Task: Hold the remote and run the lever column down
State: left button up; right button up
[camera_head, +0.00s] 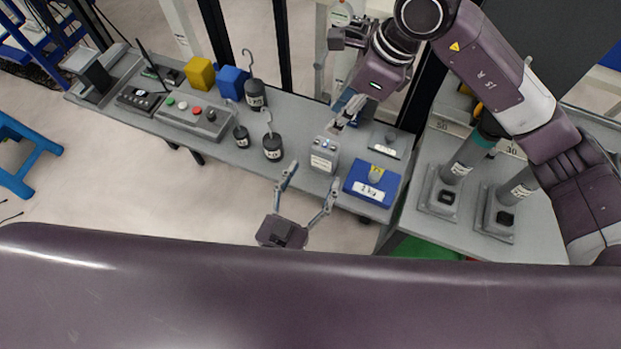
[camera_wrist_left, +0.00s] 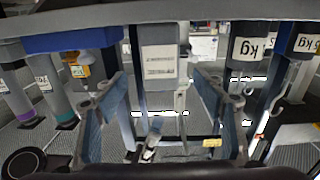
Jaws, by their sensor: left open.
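A small grey box (camera_head: 324,155) with a white label and small lights on top stands near the front edge of the bench; it may be the remote. It also shows in the left wrist view (camera_wrist_left: 159,55), beyond and between my left fingers. My left gripper (camera_head: 306,190) is open and empty, in front of the bench edge, its fingertips short of the box. My right gripper (camera_head: 347,111) points down just behind the box, and its fingers' gap is unclear. Two grey columns (camera_head: 468,160) (camera_head: 518,187) on square bases stand at the right; I cannot tell which thing is the lever column.
A blue scale (camera_head: 366,190) marked 1 kg sits right of the box. Black hooked weights (camera_head: 272,148), a button panel (camera_head: 192,115), a yellow cube (camera_head: 200,73) and a blue cube (camera_head: 233,82) stand on the left of the bench.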

aim_at(321, 161)
pick_arm(q)
jog(key=x, duration=0.7)
jog(key=shift+w, duration=0.25)
pick_arm(e)
jog(key=shift+a, duration=0.1)
pick_arm(q)
jog(key=shift+c, duration=0.2)
jog(key=shift+f, duration=0.1)
jog(key=c, duration=1.3)
pick_arm(e)
grip_shut()
